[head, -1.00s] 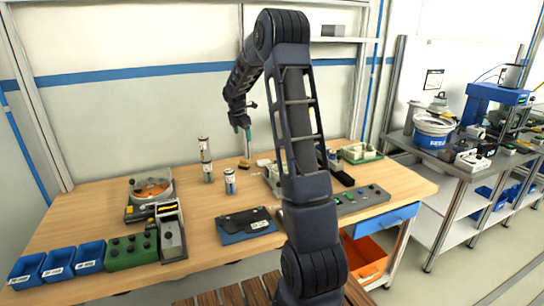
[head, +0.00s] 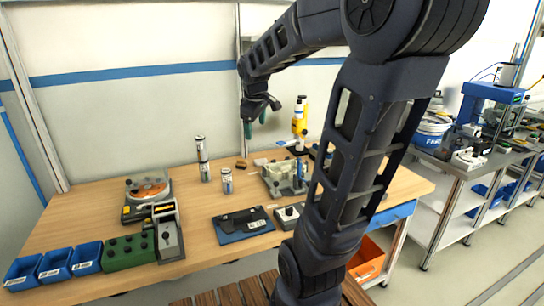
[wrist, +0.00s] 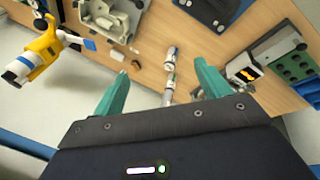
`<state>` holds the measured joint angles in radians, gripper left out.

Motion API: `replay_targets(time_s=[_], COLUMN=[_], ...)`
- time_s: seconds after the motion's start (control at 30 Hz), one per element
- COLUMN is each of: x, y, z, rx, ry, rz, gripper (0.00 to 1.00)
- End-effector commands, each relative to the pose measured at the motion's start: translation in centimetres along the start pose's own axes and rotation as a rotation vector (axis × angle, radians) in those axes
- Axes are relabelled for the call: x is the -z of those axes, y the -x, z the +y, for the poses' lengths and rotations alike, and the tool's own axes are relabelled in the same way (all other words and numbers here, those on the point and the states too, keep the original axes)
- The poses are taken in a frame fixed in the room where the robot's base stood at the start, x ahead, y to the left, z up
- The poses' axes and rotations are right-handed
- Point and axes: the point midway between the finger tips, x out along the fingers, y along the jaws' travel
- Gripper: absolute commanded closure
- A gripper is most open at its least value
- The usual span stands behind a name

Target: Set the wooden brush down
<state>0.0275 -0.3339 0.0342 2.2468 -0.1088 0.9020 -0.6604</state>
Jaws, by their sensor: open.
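A small brown block (head: 241,163), which looks like the wooden brush, lies on the workbench (head: 190,225) near its back edge in the head view. It is too small there to make out bristles. In the wrist view a small brown piece (wrist: 136,65) shows beside the left finger and seems to be the same thing. My gripper (head: 256,122) is above the back of the bench, its green fingers apart and higher than the block. The wrist view shows the gripper (wrist: 161,70) with nothing held between its fingertips.
Upright cylinders (head: 203,160) stand left of the block. A grey fixture (head: 285,178) and a yellow-and-white tool (head: 299,125) are to its right. Blue bins (head: 56,264) line the front left.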

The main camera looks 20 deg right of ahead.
Motion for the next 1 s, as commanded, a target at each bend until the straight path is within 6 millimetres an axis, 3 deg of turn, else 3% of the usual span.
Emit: replay_targets(time_s=[0.23, 0.5, 0.7, 1.0], x=[-5.5, -10.5, -12.2, -12.5], y=[2.4, 3.0, 2.8, 2.8], z=[-5.4, -10.6, -12.5, -12.8], rx=[0.011, 0.043, 0.060, 0.063], ry=[-0.305, -0.608, -0.722, -0.740], rz=[0.046, 0.088, 0.100, 0.101], gripper=[0.24, 0.24, 0.24, 0.24])
